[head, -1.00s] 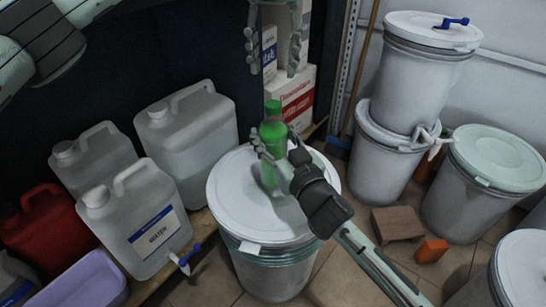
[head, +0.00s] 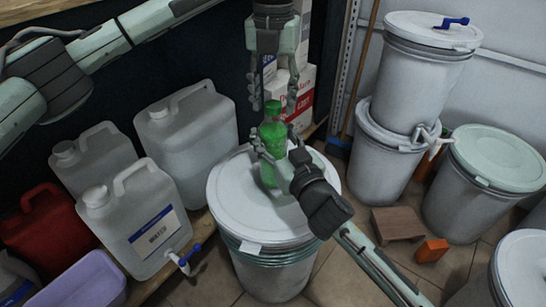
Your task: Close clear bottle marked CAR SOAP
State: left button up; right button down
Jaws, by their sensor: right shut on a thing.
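My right gripper (head: 271,153) is shut on the bottle's body from the front right. My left gripper (head: 273,100) points down from above. Its fingers are open, one on each side of the bottle's top, with gaps showing. Whether the top is a loose or tight cap cannot be seen.
The lidded white drum (head: 230,200) is under the bottle. Jerrycans (head: 150,225) crowd the left, with a red can (head: 45,230) and a lilac tub (head: 85,285). Stacked drums (head: 420,75) and a green-lidded drum (head: 495,160) stand right. Boxes (head: 303,80) are behind the bottle.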

pick_arm(q)
grip_shut()
jog(key=m, duration=0.6)
jog(key=shift+m, duration=0.3)
jog(key=shift+o, duration=0.5)
grip_release()
jog(key=shift+r, duration=2.25)
